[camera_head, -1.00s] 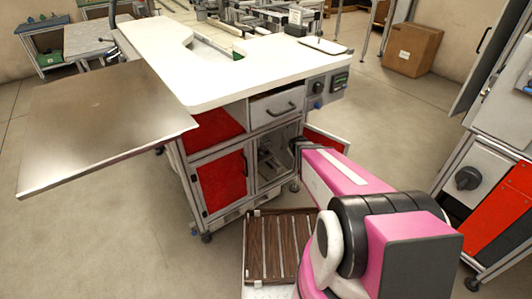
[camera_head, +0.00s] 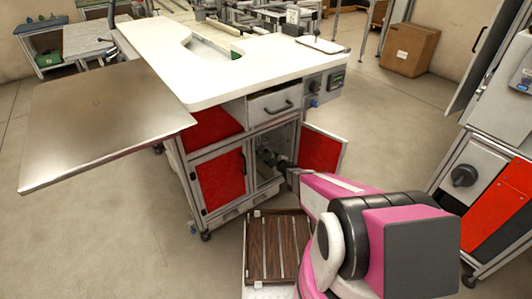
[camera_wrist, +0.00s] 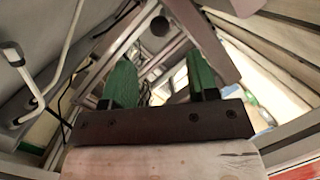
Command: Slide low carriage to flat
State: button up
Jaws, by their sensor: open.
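My gripper (camera_wrist: 162,82) shows its two green fingers spread apart in the wrist view, with nothing clearly held between them. In the head view the end of my arm reaches into the open lower right compartment of the workbench cabinet (camera_head: 247,130); the gripper (camera_head: 268,156) is small and partly unclear there. I cannot tell which part is the low carriage, or whether a finger touches anything.
A closed red door (camera_head: 221,180) is to the left, with a drawer (camera_head: 271,103) above the opening. A metal side leaf (camera_head: 100,120) sticks out left. A grey machine (camera_head: 478,165) stands at the right.

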aim_at(266, 151)
jog(key=x, duration=0.9)
jog(key=shift+w+a+f, duration=0.1)
jog(key=shift+w+a, duration=0.1)
jog(key=shift+w, duration=0.15)
grip_shut()
jog(key=x, duration=0.3)
jog(key=r+x, duration=0.1)
jog(key=x, duration=0.1)
jog(key=shift+w+a, duration=0.2)
jog(key=shift+a, duration=0.25)
grip_release()
jog(key=shift+r, duration=0.1)
jog(key=v, duration=1)
jog(key=shift+s+d, duration=0.15)
jog(key=shift+s, duration=0.2)
